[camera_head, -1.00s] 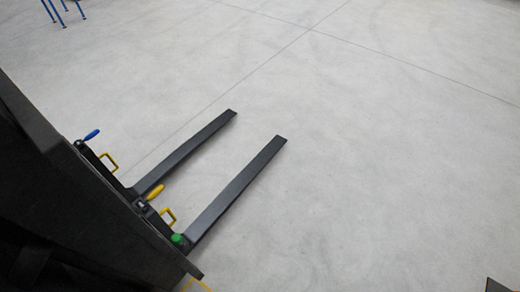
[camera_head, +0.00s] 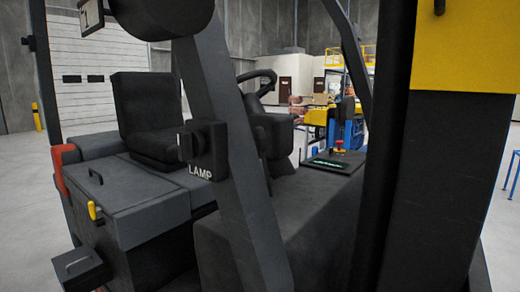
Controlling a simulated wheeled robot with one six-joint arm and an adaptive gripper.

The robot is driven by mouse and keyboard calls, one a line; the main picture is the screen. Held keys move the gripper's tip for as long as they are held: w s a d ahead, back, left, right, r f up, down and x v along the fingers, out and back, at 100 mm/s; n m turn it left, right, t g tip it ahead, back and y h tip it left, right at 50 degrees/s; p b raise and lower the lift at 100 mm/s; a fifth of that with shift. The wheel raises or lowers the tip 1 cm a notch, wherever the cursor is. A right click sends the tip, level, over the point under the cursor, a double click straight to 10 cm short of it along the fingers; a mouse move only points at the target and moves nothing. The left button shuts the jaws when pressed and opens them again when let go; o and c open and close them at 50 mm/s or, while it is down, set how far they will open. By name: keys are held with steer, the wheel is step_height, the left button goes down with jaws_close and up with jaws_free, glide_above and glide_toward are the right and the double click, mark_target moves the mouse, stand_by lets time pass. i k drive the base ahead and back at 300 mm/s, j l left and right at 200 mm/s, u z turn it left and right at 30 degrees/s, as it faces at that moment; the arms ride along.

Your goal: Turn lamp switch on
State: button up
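The lamp switch (camera_head: 205,145) is a dark box with a protruding knob, fixed to the slanted dark pillar of a forklift left of the picture's middle. The white word LAMP shows at its lower edge. I cannot tell the switch's position from here. My gripper is not in view.
The pillar (camera_head: 232,165) slants down across the forklift's cab, with a seat (camera_head: 147,112) and a steering wheel (camera_head: 258,85) behind it. A thick dark mast with a yellow panel (camera_head: 466,45) blocks the right side. Open floor (camera_head: 25,200) shows at far left.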

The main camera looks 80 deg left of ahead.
mark_target(192, 145)
steer(key=u, duration=2.1)
steer(key=l+u, duration=0.15)
steer(key=u, duration=0.2)
steer(key=l+u, duration=0.1)
steer(key=u, duration=0.25)
